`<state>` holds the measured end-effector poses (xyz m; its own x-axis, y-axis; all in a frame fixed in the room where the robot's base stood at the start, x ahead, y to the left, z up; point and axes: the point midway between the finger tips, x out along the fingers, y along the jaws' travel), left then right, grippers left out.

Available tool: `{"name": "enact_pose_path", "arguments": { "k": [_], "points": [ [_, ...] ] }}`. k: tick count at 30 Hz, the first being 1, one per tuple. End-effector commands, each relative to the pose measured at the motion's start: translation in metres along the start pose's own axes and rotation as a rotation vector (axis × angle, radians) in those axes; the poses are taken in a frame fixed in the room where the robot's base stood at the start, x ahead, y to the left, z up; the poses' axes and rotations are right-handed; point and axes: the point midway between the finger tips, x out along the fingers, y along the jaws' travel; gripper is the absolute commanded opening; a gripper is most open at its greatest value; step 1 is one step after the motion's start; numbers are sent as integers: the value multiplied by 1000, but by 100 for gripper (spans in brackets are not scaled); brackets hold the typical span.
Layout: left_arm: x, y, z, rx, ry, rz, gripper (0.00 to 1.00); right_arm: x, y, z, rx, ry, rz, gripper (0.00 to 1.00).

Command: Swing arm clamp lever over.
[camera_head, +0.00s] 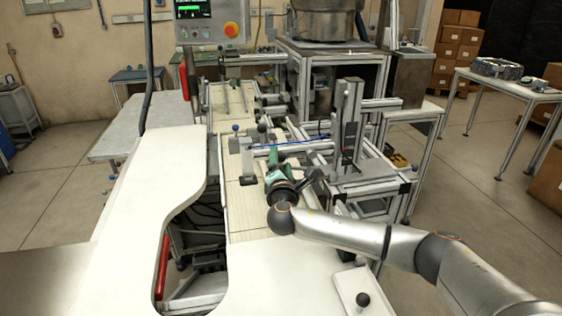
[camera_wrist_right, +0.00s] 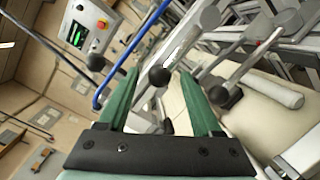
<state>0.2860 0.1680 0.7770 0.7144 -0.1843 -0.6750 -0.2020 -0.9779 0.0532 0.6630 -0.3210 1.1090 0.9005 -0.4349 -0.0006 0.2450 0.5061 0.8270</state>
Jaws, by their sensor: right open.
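My right gripper (camera_head: 272,168) is over the machine's pale bed, its green fingers pointing away from me. The wrist view shows the same gripper (camera_wrist_right: 158,78) open, its two green fingers apart. A lever with a black ball knob (camera_wrist_right: 159,76) shows in the gap between the fingertips; the fingers do not appear closed on it. I cannot tell its depth from the tips. Another black knob (camera_wrist_right: 96,62) is left of the fingers, and one more (camera_wrist_right: 218,95) is beside the right finger. In the head view the gripper partly hides the parts close to it. My left gripper is out of view.
A metal frame with an upright post (camera_head: 349,115) stands just right of the gripper. A blue line (camera_wrist_right: 128,50) crosses near the left finger in the wrist view. A control panel (camera_head: 210,22) hangs at the back. The white curved worktop (camera_head: 130,215) at left is clear.

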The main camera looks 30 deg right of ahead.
Motion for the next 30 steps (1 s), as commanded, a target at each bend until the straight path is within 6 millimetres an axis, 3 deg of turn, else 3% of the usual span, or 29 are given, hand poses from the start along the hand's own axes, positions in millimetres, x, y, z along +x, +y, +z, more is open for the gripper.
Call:
{"name": "enact_pose_path", "arguments": {
  "k": [4,21,30],
  "points": [
    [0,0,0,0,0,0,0,0,0,0,0,0,0,66],
    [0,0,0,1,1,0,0,0,0,0,0,0,0,2],
    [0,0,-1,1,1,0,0,0,0,0,0,0,0,0]
  ]
}}
